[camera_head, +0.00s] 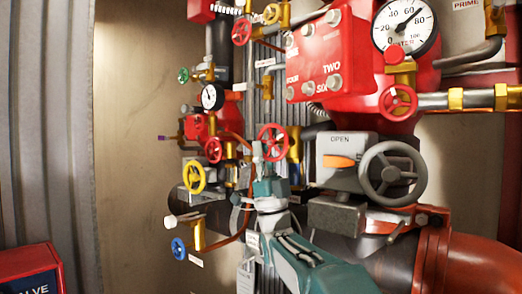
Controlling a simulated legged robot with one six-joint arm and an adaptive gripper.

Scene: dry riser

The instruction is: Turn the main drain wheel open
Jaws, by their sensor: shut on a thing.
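A red handwheel (272,137) sits near the middle of the view on the riser piping. My gripper (264,154) reaches up to it from below, and its fingers are at the wheel's lower rim. The gripper looks shut on that rim, though the fingers are small and partly overlap the wheel. I cannot read a label that says which wheel is the main drain.
A large grey handwheel (418,172) on a grey box marked OPEN stands to the right. Yellow (194,177), blue (178,249) and green (183,75) wheels are at left. A red valve body (328,58) and gauge (404,28) are above. The wall at left is bare.

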